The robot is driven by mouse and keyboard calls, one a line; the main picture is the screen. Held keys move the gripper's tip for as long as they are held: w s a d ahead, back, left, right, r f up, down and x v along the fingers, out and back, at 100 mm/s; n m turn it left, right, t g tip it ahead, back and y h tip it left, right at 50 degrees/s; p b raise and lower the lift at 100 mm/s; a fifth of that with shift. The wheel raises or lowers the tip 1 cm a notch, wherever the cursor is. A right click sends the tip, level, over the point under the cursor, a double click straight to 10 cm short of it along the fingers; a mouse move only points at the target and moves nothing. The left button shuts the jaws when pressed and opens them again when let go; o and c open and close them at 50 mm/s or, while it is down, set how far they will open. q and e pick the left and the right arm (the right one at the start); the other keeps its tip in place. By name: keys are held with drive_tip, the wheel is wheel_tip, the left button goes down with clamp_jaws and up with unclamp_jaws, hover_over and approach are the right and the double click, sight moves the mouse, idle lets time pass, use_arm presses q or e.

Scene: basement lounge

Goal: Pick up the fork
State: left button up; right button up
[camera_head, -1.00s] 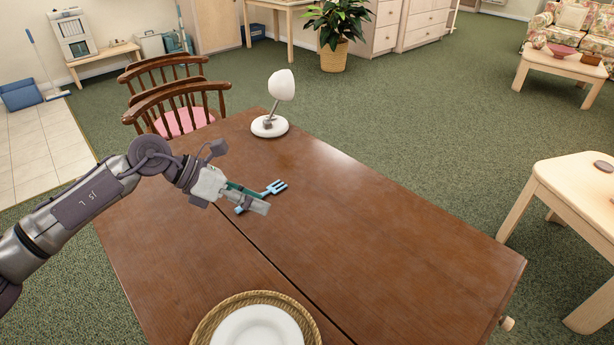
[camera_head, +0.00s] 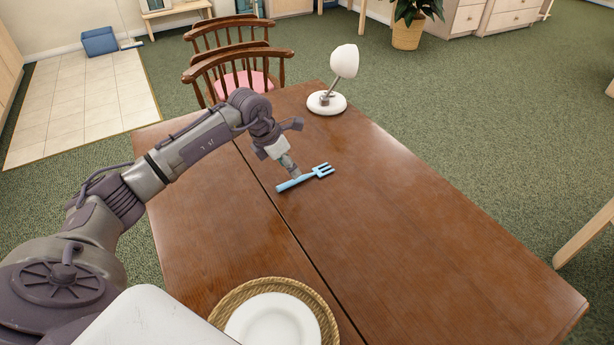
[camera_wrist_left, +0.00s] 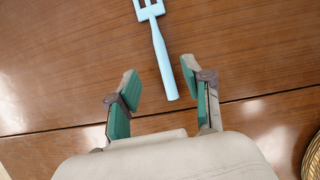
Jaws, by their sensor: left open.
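A light blue fork (camera_head: 306,178) lies on the brown wooden table (camera_head: 400,220), its tines toward the right in the head view. My left gripper (camera_head: 290,175) is above the fork at its handle side. In the left wrist view the fork (camera_wrist_left: 158,45) points away from the gripper, and its handle end lies between and just ahead of the fingers. The left gripper (camera_wrist_left: 160,92) is open with green pads, and nothing is held. My right gripper is not in view.
A white lamp (camera_head: 328,101) stands at the table's far end. A white plate (camera_head: 272,322) on a woven mat (camera_head: 224,301) lies at the near edge. Wooden chairs (camera_head: 232,75) stand at the far side. The table's right half is clear.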

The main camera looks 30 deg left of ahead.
sight(305, 177)
use_arm(q)
drive_tip(key=shift+x, duration=2.6)
drive_tip(key=shift+s+d+f, duration=0.1)
drive_tip(key=shift+f, duration=0.1)
clamp_jaws()
